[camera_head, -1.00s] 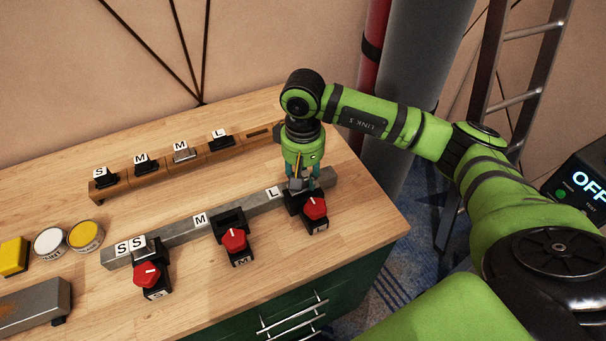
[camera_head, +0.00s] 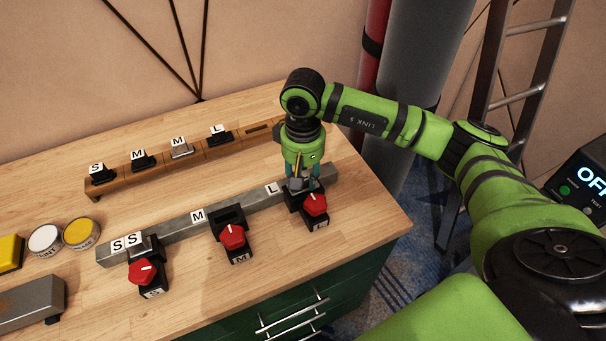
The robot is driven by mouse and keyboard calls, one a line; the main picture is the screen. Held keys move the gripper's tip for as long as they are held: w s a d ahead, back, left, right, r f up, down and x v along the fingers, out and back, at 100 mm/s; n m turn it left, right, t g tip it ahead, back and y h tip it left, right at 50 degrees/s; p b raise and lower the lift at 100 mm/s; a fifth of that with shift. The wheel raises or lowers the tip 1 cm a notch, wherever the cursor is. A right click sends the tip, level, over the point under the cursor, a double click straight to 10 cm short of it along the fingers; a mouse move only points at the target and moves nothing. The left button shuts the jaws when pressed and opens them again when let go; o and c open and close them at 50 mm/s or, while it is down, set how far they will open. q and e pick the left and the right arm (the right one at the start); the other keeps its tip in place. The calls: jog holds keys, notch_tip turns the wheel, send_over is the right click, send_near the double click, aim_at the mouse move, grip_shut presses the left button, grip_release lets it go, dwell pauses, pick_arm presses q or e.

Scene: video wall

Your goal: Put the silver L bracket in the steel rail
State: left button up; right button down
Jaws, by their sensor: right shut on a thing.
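The steel rail (camera_head: 178,230) runs along the front of the bench, with white letter tiles S, S, M and L on it. A silver bracket (camera_head: 297,184) sits between the fingertips of my right gripper (camera_head: 303,176). The gripper points down and is shut on it, at the black holder at the rail's right end, beside the L tile (camera_head: 272,188). The fingers partly cover the bracket, so I cannot tell whether it is fully seated. My left gripper is out of view.
Red knobs (camera_head: 233,237) on black clamps stick out in front of the rail. A wooden rack (camera_head: 128,181) behind holds several lettered brackets, with an empty slot (camera_head: 258,127) at its right. The bench ends just right of the gripper.

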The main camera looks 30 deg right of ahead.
jog(key=c, duration=0.8)
grip_release()
jog(key=o, duration=0.5)
jog(key=shift+c, duration=0.2)
jog(key=shift+r+p, duration=1.55)
jog(key=shift+r, duration=1.95)
